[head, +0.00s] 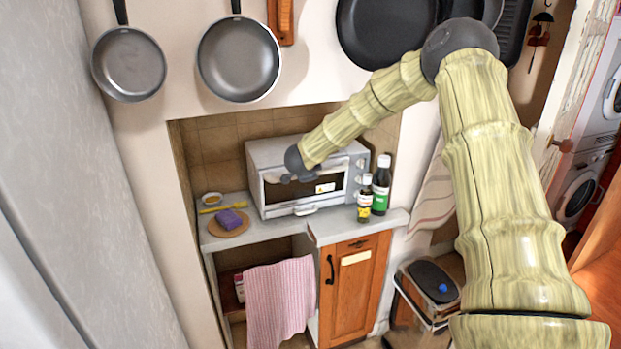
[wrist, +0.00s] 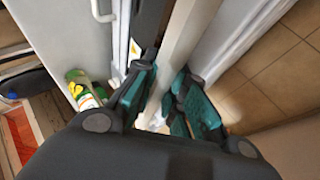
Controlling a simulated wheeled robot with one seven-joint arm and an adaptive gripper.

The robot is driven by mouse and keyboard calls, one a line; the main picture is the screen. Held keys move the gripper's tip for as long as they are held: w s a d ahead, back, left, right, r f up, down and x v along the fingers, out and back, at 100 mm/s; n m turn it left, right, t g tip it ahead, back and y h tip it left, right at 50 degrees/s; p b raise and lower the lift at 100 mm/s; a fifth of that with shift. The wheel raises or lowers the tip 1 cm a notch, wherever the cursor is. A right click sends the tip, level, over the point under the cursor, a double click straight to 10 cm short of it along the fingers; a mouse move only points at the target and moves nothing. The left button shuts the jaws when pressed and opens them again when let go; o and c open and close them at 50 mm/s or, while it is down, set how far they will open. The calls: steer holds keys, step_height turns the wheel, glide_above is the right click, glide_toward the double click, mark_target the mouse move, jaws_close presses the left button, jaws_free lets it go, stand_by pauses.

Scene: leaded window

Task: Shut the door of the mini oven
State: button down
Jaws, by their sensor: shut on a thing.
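The white mini oven (head: 282,153) stands on the counter in a tiled niche. Its door (head: 305,188) has a dark window and looks nearly upright; I cannot tell whether a gap remains. A white handle (head: 305,210) shows low on the oven's front, and again in the wrist view (wrist: 103,12). My gripper (head: 291,178) is at the upper left of the oven front. In the wrist view, its teal fingers (wrist: 166,70) close around a long pale edge (wrist: 185,35), apparently the door's top edge. The exact contact is partly hidden.
A dark bottle with a green label (head: 381,185) and a smaller bottle (head: 365,198) stand right of the oven. A round board (head: 232,229) with a purple thing (head: 230,218) lies left. Pans (head: 238,60) hang above. A pink towel (head: 281,300) hangs below the counter (head: 270,234).

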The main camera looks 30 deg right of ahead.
steer(key=shift+w+d+r, duration=0.15)
steer(key=shift+w+r, duration=0.2)
steer(key=shift+w, duration=0.35)
steer(key=shift+r, duration=0.1)
steer(key=c, duration=1.7)
jaws_free()
steer(key=v, duration=1.1)
steer(key=shift+s+a+r, duration=0.15)
steer(key=shift+s+a, duration=0.1)
steer(key=shift+s, duration=0.05)
